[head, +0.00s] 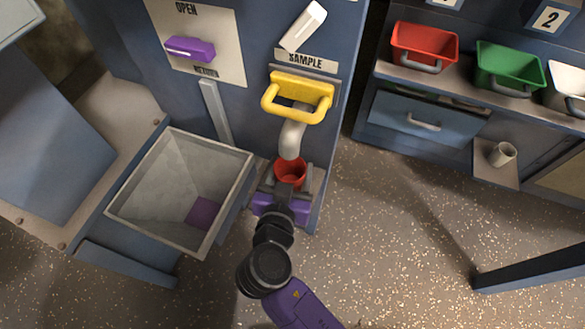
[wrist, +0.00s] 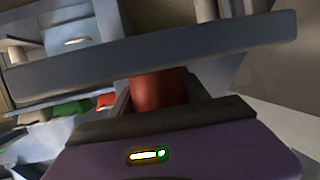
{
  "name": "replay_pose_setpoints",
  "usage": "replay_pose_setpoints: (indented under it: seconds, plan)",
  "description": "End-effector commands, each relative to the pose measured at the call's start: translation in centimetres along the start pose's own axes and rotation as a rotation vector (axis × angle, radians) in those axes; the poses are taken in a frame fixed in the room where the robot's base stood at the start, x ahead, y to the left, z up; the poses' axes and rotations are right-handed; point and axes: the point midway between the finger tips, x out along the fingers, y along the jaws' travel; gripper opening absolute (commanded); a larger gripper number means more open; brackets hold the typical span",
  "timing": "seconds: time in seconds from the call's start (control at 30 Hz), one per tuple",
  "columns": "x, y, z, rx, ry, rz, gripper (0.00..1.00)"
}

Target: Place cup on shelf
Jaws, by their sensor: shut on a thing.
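A red cup (head: 290,171) stands under the grey spout (head: 292,138) at the front of the blue machine, its open top towards the spout. My gripper (head: 288,184) is shut on the cup, with a finger on either side. In the wrist view the red cup (wrist: 158,90) shows between the fingers, its upper part hidden by a blue-grey bar (wrist: 150,55). What is in the cup cannot be told. At the right, a blue shelf unit (head: 385,72) holds bins on top, and a low shelf (head: 487,172) bears a small pale cup (head: 502,154).
A yellow handle (head: 298,93) sticks out above the spout. A grey hopper (head: 125,190) with a purple patch inside stands left of my gripper. Red (head: 424,42), green (head: 508,67) and white bins line the right unit. A dark beam (head: 530,268) lies lower right; open floor is between.

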Motion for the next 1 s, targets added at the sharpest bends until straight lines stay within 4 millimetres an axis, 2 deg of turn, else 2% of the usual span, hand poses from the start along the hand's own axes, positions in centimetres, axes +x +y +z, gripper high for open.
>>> replay_pose_setpoints:
  seconds: [0.03, 0.13, 0.57, 0.67, 1.0]
  plan:
    - [0.0, 0.0, 0.1, 0.0, 0.0, 0.0, 0.58]
    - [0.0, 0.0, 0.1, 0.0, 0.0, 0.0, 0.76]
    - [-0.4, 0.0, -0.3, -0.001, 0.0, -0.001, 0.76]
    - [-1.8, 0.0, -0.3, 0.0, 0.0, -0.001, 0.76]
    - [-8.8, 0.0, -0.3, -0.001, -0.001, -0.002, 0.76]
